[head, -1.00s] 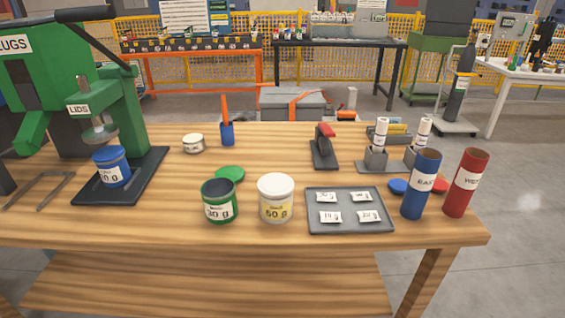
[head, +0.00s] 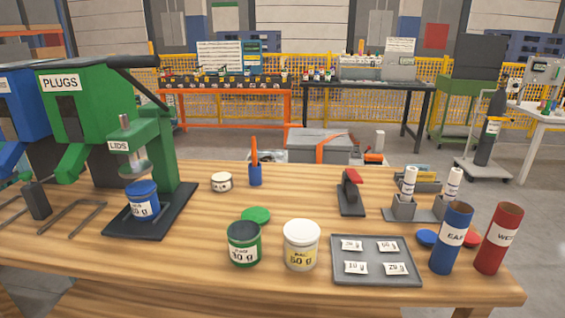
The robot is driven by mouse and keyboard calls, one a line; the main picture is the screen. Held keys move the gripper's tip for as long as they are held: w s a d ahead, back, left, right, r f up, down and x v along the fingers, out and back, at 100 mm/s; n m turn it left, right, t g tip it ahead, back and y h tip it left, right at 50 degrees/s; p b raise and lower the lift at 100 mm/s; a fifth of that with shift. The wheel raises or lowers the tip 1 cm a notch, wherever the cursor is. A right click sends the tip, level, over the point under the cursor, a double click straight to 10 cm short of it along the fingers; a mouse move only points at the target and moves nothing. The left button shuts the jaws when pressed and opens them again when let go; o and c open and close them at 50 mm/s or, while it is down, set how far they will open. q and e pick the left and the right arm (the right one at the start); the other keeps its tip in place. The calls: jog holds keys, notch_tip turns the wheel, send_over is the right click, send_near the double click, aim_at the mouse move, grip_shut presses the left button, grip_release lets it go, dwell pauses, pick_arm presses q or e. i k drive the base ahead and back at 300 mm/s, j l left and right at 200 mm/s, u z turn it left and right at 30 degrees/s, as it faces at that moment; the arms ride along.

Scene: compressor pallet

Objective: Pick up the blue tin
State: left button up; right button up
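The blue tin (head: 143,201) stands upright on the black base of the green press (head: 155,150), at the left of the wooden table. It has a white label with a weight ending in "0 g", and its top looks blue. Neither of my grippers is in view.
A green tin (head: 244,244), a white tin (head: 301,245) and a grey tray (head: 375,280) of labelled packets stand along the front of the table (head: 190,255). Blue (head: 452,238) and red (head: 498,238) tubes stand at the right. A metal fork-shaped piece (head: 70,222) lies left of the press base.

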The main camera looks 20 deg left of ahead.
aim_at(147, 207)
jog(key=k+u, duration=0.15)
jog(key=u, duration=1.3)
jog(key=i+j+z, duration=0.1)
jog(key=z, duration=0.75)
jog(key=i+j+z, duration=0.25)
jog(key=j+z, duration=0.25)
jog(key=j, duration=0.6)
jog(key=i+j+z, duration=0.1)
jog(key=j, duration=0.3)
